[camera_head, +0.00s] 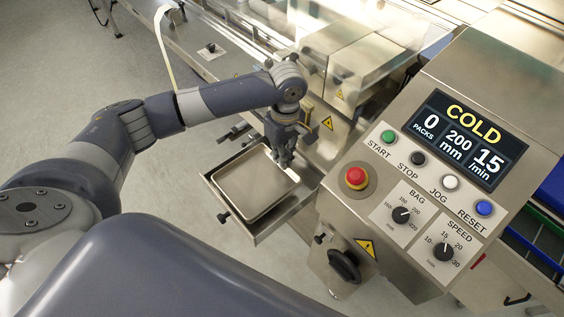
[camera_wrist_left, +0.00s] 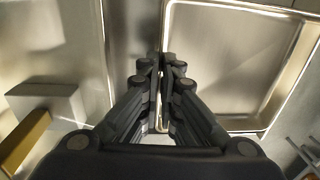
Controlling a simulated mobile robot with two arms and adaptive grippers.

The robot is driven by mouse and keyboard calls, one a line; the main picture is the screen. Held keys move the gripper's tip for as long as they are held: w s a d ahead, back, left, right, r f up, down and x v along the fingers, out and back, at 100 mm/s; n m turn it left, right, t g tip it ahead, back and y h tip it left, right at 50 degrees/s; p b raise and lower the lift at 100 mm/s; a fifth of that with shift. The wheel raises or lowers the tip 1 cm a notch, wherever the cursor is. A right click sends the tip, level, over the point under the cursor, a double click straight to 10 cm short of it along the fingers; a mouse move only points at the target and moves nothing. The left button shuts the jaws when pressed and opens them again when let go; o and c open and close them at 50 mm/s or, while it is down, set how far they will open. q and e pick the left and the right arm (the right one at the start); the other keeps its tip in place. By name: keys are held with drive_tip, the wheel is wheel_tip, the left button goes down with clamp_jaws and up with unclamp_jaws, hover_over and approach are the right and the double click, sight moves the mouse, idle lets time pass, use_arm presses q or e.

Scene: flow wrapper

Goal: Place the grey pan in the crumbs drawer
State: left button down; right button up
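The grey pan (camera_head: 252,188) is a shallow square metal tray with rounded corners. It sits within the walls of the pulled-out crumbs drawer (camera_head: 282,220) in the head view; I cannot tell whether it rests fully on the drawer floor. My left gripper (camera_head: 285,164) points down at the pan's right-hand rim. In the left wrist view the fingers (camera_wrist_left: 161,62) are close together with the rim of the pan (camera_wrist_left: 215,55) running between them, so they look shut on it. The fingertips' contact is partly hidden. My right gripper is not in view.
The control panel with its red stop button (camera_head: 356,177) stands right of the drawer. A knob (camera_head: 345,265) is below it. The machine housing with warning labels (camera_head: 327,123) rises behind the drawer. The floor (camera_head: 185,215) to the left is clear.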

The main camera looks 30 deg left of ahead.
use_arm(q)
drive_tip(key=shift+f, duration=1.6)
drive_tip(key=c, duration=1.8)
unclamp_jaws()
drive_tip(key=shift+f, duration=0.1)
wheel_tip(320, 180, up, 12)
drive_tip(key=shift+w+d+b, duration=0.15)
drive_tip(key=shift+w+b, duration=0.1)
drive_tip(key=shift+b, duration=0.1)
drive_tip(key=shift+s, duration=0.1)
